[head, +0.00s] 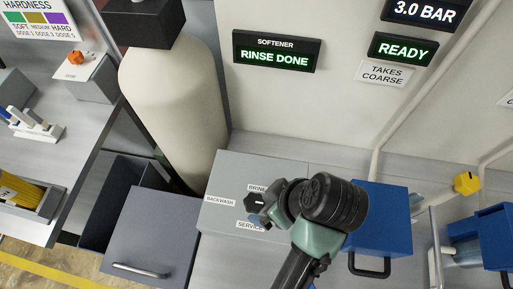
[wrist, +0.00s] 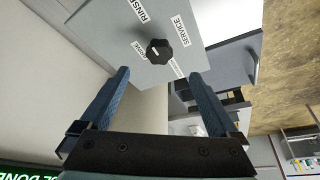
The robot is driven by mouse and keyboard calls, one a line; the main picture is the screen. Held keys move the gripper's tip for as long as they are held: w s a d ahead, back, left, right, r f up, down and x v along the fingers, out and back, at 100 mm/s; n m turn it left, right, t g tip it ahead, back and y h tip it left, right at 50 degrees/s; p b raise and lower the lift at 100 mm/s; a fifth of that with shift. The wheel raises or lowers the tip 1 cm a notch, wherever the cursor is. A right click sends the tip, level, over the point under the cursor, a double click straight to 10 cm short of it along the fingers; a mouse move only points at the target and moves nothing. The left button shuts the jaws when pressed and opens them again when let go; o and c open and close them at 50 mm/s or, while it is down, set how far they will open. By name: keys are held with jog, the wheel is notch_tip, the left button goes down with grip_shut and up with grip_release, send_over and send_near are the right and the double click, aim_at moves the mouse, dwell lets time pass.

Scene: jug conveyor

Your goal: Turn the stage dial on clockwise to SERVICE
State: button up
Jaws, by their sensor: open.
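The stage dial is a black knob (wrist: 159,52) on a grey panel in the wrist view. A small white mark on it lies on its left side, towards the label at its left. The SERVICE label (wrist: 180,31) is at its upper right and the RINSE label (wrist: 141,10) at its upper left. My gripper (wrist: 158,75) is open, its two blue fingers apart on either side below the dial, with no contact visible. In the head view my wrist covers part of the grey box (head: 226,168), whose BRINE, BACKWASH and SERVICE labels show.
The softener display (head: 276,52) reads RINSE DONE; another display (head: 403,49) reads READY. A white tank (head: 172,100) stands left of the grey box. A blue container (head: 385,205) stands close to the right of my wrist. A drawer front (head: 150,235) is at lower left.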

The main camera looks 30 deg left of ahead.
aim_at(255, 202)
jog(key=b+x, duration=0.3)
jog(key=x, duration=0.7)
jog(key=shift+a+f, duration=0.1)
jog(key=c, duration=1.4)
